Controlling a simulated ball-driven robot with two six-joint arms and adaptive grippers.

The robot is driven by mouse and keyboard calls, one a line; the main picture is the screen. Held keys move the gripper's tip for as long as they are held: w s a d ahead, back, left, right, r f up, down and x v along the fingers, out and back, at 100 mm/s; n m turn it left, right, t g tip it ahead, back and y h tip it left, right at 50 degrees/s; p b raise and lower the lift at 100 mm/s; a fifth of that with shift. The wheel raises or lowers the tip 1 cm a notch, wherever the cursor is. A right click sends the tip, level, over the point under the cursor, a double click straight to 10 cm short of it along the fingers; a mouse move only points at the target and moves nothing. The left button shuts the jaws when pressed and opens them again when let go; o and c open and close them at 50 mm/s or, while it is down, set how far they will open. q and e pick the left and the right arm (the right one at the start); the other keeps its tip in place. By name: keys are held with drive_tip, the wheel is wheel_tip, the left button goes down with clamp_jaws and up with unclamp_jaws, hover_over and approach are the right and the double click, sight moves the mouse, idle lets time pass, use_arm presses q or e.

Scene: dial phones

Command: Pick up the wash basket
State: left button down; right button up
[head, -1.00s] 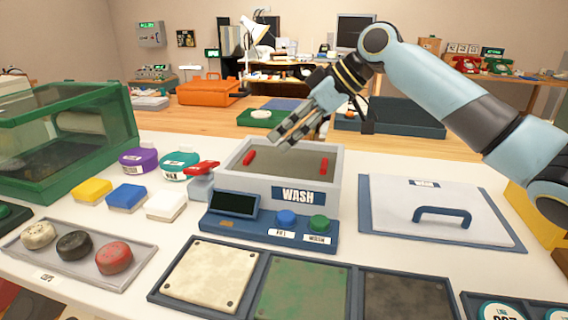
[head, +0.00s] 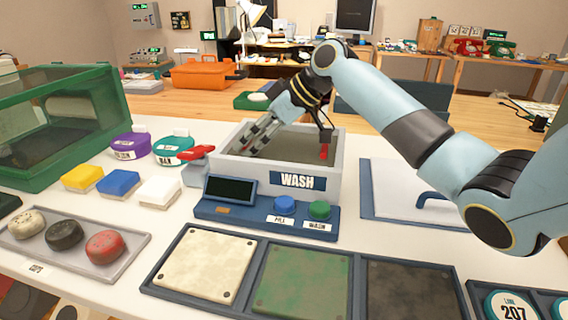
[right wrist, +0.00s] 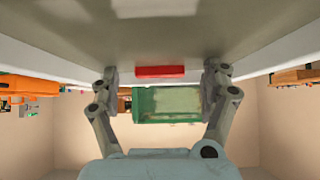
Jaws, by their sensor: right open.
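The wash basket is a dark grey-brown tray (head: 295,143) with red handles, sitting inside the grey wash tank (head: 250,165) marked WASH. Its right red handle (head: 324,152) shows in the head view; the left handle is hidden behind my right gripper (head: 258,137). That gripper is open at the left side of the tank, tilted down to the left. In the right wrist view a red handle (right wrist: 160,71) lies between the two spread fingers, with gaps on both sides. My left gripper is not in view.
A control panel with blue (head: 284,205) and green buttons fronts the tank. A red lever (head: 195,152) stands at its left. A lid with a blue handle (head: 432,197) lies at right, partly behind my arm. A green glazed case (head: 70,120) stands at left.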

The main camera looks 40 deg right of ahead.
drive_tip(key=shift+w+a+f, duration=0.3)
drive_tip(key=shift+w+f, duration=0.05)
drive_tip(key=shift+f, duration=0.05)
drive_tip(key=c, duration=1.5)
